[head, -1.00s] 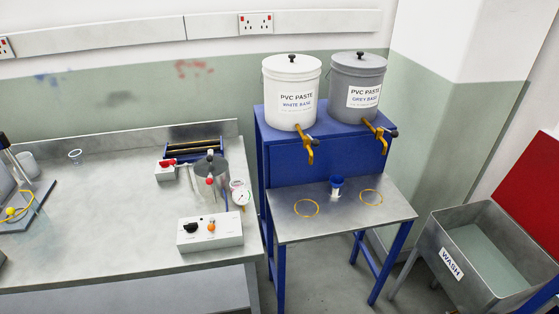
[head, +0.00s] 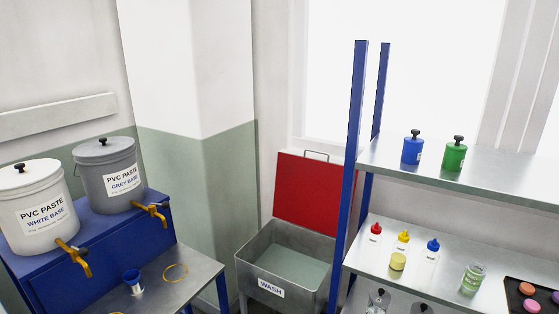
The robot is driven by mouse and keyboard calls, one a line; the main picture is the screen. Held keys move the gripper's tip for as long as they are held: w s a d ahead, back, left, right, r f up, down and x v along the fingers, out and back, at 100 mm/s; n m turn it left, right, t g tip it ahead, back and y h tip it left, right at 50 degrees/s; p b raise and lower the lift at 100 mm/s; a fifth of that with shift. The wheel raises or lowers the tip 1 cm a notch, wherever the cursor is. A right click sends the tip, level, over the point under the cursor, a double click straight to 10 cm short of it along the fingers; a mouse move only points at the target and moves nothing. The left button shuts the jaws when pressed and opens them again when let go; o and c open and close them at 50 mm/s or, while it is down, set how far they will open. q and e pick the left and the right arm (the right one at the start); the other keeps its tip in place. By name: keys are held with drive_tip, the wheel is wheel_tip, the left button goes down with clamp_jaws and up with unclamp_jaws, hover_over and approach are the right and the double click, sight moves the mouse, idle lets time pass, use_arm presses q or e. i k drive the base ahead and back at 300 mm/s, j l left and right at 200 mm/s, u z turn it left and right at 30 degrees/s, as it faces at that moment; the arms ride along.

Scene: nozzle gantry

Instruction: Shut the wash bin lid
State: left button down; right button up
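The wash bin (head: 284,254) is a grey metal basin with a WASH label on its front, standing in the middle low part of the head view. Its red lid (head: 306,188) is open and stands up, tilted back, behind the basin. A metal handle (head: 316,155) is at the lid's top edge. The pale inside of the basin shows. Neither of my grippers is in view.
A blue-framed shelf unit (head: 356,150) with bottles and jars stands close to the bin's right. A metal table (head: 205,270) with a blue cup (head: 133,281) is left of it. Two PVC paste buckets (head: 108,175) stand on a blue stand.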

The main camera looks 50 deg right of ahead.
sight(307, 193)
drive_tip(key=z, duration=2.8)
